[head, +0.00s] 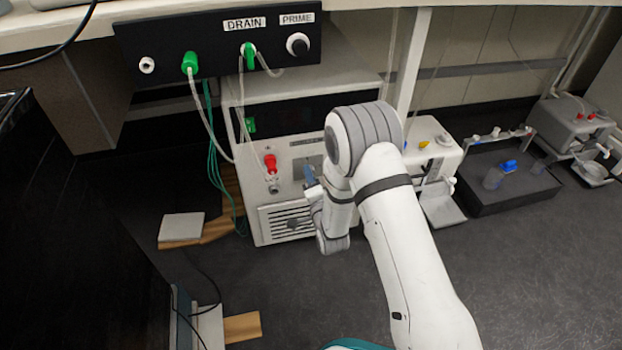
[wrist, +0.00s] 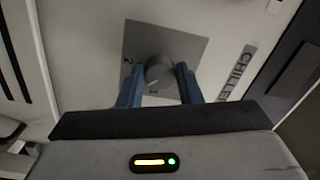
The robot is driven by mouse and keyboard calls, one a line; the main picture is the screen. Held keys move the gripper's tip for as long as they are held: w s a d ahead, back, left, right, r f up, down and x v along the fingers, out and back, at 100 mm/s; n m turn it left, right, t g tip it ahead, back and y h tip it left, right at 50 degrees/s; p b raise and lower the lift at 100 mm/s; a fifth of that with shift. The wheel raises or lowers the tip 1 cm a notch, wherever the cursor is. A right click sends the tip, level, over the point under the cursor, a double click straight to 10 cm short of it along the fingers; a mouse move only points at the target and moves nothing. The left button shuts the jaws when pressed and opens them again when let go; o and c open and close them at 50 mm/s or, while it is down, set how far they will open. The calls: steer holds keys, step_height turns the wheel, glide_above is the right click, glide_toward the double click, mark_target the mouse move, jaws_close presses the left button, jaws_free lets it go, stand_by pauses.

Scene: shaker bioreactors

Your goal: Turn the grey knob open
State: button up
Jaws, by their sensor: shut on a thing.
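The grey knob (wrist: 158,74) is a round dial on a grey square plate (wrist: 188,47) on the chiller's white front. In the wrist view the plate carries a mark like a 2 and a smaller mark near the knob's lower side. My gripper (wrist: 159,84) has its two blue fingers on either side of the knob, shut on it. In the head view my gripper (head: 309,176) reaches the front of the white chiller unit (head: 290,228); my arm hides most of the knob there.
A black panel (head: 215,58) with DRAIN and PRIME labels and green fittings hangs above the chiller. A red fitting (head: 270,163) with a tube sits left of my gripper. A black tray (head: 510,190) and white machines stand at the right. Dark floor in front is open.

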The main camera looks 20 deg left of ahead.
steer(key=shift+w+r+m+t+h, duration=0.15)
steer(key=shift+m+h, duration=0.1)
steer(key=shift+m, duration=2)
steer(key=shift+s+m+t+h, duration=0.15)
steer(key=shift+m+h, duration=0.1)
steer(key=shift+m, duration=2)
steer(key=shift+w+m, duration=0.1)
steer(key=shift+m, duration=0.2)
steer(key=o, duration=1)
steer(key=shift+c, duration=0.2)
steer(key=p+v, duration=0.2)
steer(key=v, duration=0.5)
steer(key=shift+s+d, duration=0.2)
steer(key=shift+s, duration=0.15)
steer(key=shift+p, duration=0.3)
